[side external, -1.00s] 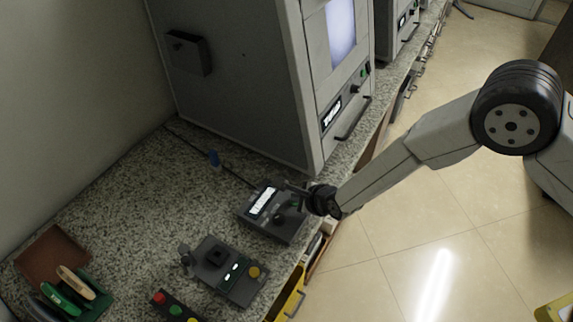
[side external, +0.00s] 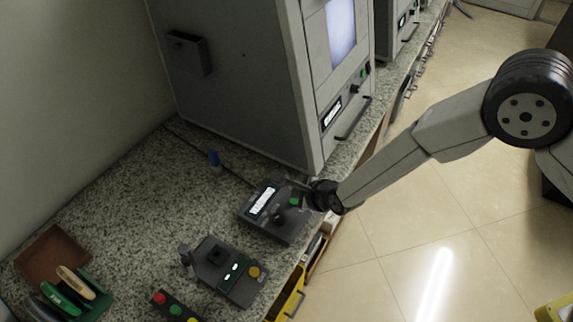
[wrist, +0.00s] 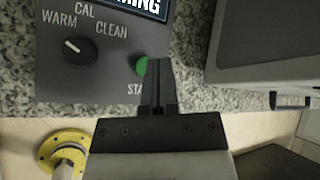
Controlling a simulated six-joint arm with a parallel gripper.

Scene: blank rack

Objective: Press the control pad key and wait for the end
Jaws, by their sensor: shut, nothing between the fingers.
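The control pad (side external: 259,219) is a dark grey box on the speckled counter, with a lit display (side external: 263,201) and a black knob. In the wrist view its face (wrist: 60,80) reads WARM, CAL and CLEAN around the knob (wrist: 80,51), whose white mark points toward WARM. The display text ends in "MING"; the rest is cut off. The green key (wrist: 141,66) sits at the pad's right edge and also shows in the side view (side external: 294,201). My gripper (wrist: 160,62) is shut and empty beside the key, covering its right edge. I cannot tell whether they touch.
A large grey cabinet (side external: 240,85) stands right behind the pad. A second dark box (side external: 222,272) with a yellow button lies nearer, beside a strip of coloured buttons (side external: 176,309).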

